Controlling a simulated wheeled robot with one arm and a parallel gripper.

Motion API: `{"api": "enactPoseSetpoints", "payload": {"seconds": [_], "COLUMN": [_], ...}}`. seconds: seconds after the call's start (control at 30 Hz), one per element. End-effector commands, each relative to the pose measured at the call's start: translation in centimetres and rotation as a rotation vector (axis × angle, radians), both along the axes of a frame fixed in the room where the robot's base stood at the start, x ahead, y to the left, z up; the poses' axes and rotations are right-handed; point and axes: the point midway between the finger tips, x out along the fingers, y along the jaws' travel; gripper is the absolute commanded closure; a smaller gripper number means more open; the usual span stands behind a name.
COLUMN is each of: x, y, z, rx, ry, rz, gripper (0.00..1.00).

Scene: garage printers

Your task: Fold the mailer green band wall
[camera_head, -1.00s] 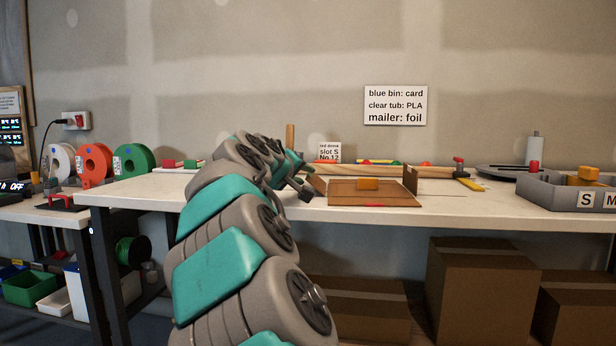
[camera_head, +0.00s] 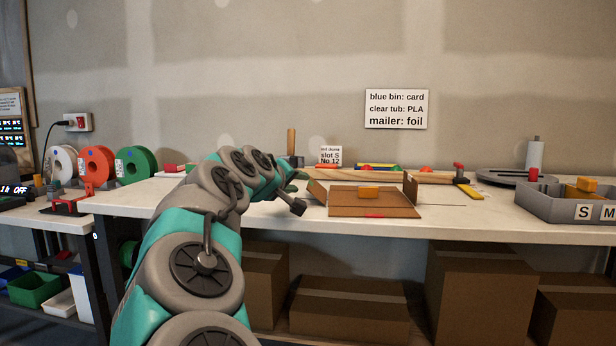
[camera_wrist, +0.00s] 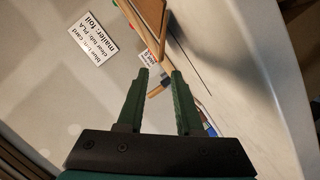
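The mailer is a brown cardboard piece (camera_head: 345,208) lying on the workbench in the head view, with an orange block (camera_head: 368,192) on it. Its right wall (camera_head: 410,189) stands upright, its left flap (camera_head: 317,190) leans outward, and its front edge bears a red mark. I cannot make out a green band on a wall in the head view. My gripper (camera_wrist: 160,72) is open and empty in the wrist view, its green fingers apart. A brown panel (camera_wrist: 152,22) shows beyond the fingertips. In the head view my gripper is just left of the mailer, its fingers hardly visible.
The workbench (camera_head: 440,222) has bare room in front of and right of the mailer. A grey tray (camera_head: 550,208) stands at the right. A wooden post (camera_head: 291,142), a slot sign (camera_head: 330,155) and a yellow-ended tool (camera_head: 470,191) are behind. Spools (camera_head: 98,165) stand at left.

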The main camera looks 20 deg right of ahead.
Motion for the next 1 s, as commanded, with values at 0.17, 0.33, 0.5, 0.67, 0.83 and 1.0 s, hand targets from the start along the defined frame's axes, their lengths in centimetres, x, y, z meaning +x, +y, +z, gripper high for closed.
{"api": "enactPoseSetpoints", "payload": {"seconds": [0.17,0.33,0.5,0.67,0.83,1.0], "x": [1.2,3.1,4.5,5.1,5.3,5.2], "y": [-1.3,-3.2,-4.6,-5.2,-5.3,-5.3], "z": [-0.6,-1.2,-1.8,-2.1,-2.1,-2.1], "rx": [0.001,0.001,0.001,0.001,0.001,0.001], "ry": [0.002,0.000,0.001,0.000,0.000,0.000], "rz": [-0.001,0.001,0.000,0.002,0.002,0.002], "gripper": [0.65,0.65,0.65,0.65,0.65,0.71]}}
